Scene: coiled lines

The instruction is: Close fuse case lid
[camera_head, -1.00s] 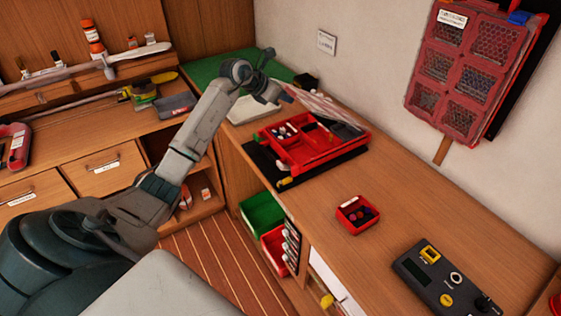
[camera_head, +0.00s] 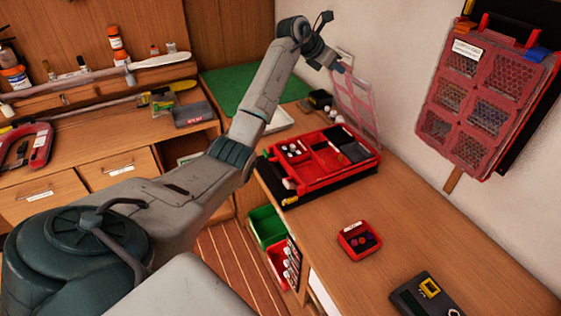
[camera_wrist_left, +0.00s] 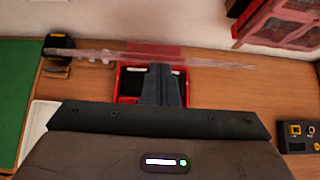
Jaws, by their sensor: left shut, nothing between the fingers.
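The fuse case (camera_head: 318,182) is an open red box with compartments on a dark mat on the bench. Its clear, pinkish lid (camera_head: 358,108) stands raised at the case's wall side. My left gripper (camera_head: 340,67) is at the upper edge of the lid; I cannot tell whether it touches. In the left wrist view the shut, empty fingers (camera_wrist_left: 163,85) lie over the red case (camera_wrist_left: 130,84), and the lid (camera_wrist_left: 205,60) shows nearly edge-on beyond the fingers. My right gripper is in neither view.
A small red box (camera_head: 358,239) and a dark device with a yellow part (camera_head: 425,297) stand nearer on the bench. A red latticed cabinet (camera_head: 480,105) hangs on the wall. A green mat (camera_head: 240,88) lies at the far end. Bench between case and small box is clear.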

